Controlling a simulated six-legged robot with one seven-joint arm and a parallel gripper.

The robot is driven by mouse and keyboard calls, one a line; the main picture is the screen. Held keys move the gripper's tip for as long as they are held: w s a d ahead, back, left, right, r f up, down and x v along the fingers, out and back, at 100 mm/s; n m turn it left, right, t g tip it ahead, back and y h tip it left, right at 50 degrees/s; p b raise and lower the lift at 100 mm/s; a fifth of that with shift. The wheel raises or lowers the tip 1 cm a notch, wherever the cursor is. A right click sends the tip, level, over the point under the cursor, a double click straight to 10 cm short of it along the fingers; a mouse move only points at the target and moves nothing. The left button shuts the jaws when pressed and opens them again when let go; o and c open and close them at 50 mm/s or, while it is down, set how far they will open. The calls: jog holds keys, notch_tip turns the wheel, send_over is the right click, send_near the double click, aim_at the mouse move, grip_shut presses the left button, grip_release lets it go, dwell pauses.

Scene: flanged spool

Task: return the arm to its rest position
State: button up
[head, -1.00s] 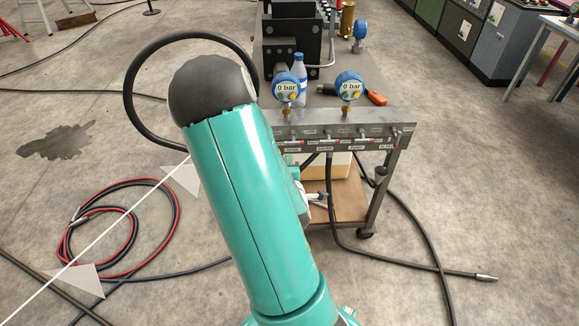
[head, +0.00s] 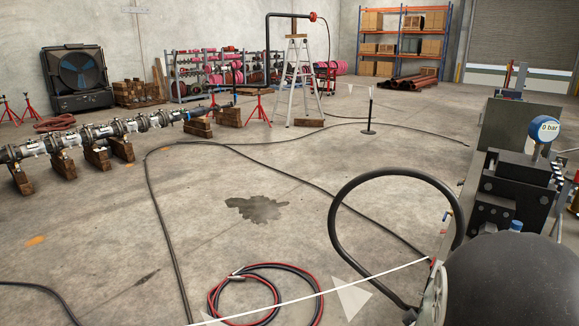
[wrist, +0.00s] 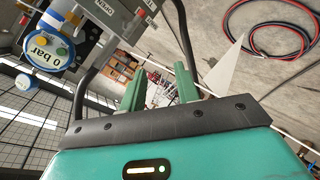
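My gripper (wrist: 160,88) shows in the wrist view as two green fingers with a clear gap between them. It is open, and nothing is seen between the fingers. The rest of my arm and the gripper are out of that view. The flanged spool (head: 92,134) lies on wooden blocks on the floor at the left.
The test cart (head: 508,180) with its 0 bar gauge (head: 544,128) stands close beside my arm. A gauge (wrist: 60,53) also shows in the wrist view. A black-red hose coil (head: 262,292) lies on the floor. A stepladder (head: 297,82) stands farther back. Open concrete lies between.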

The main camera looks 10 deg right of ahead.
jog(key=a+r+m+g+y, duration=0.1)
jog(key=a+r+y, duration=0.2)
jog(key=a+r, duration=0.35)
jog(key=a+r+m+y, duration=0.1)
jog(key=a+r+y, duration=0.15)
jog(key=a, duration=0.65)
jog(key=s+a+r+m+g+y, duration=0.1)
jog(key=s+a+r+g, duration=0.2)
jog(key=s+a+r, duration=0.5)
jog(key=s+a, duration=0.3)
jog(key=s, duration=0.3)
jog(key=shift+m, duration=0.3)
jog(key=shift+d+r+y, duration=0.1)
jog(key=shift+y, duration=0.15)
